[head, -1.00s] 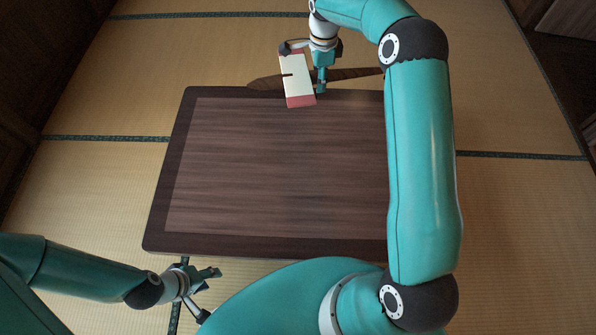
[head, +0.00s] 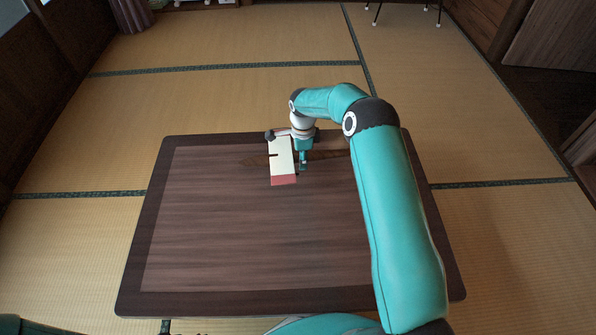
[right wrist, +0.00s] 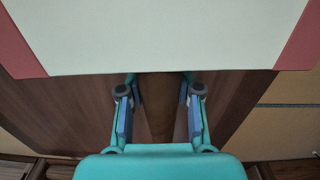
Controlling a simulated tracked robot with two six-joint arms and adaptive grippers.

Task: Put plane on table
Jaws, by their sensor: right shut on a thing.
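The plane has a cream wing with red ends (head: 281,157) and a slim brown wooden body. In the head view it is over the far part of the dark brown table (head: 140,240). My right gripper (head: 303,163) is shut on the brown body beside the wing. In the right wrist view the wing (right wrist: 165,35) fills the top, and the body (right wrist: 157,105) lies between the fingers. I cannot tell whether the plane touches the tabletop. My left gripper is not in view.
The tabletop is otherwise clear, with bare room in front of the plane and to its left. My right arm covers part of the table's right side. Tatami floor (head: 80,130) surrounds the table. Thin dark legs of furniture (head: 405,12) stand far back at the right.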

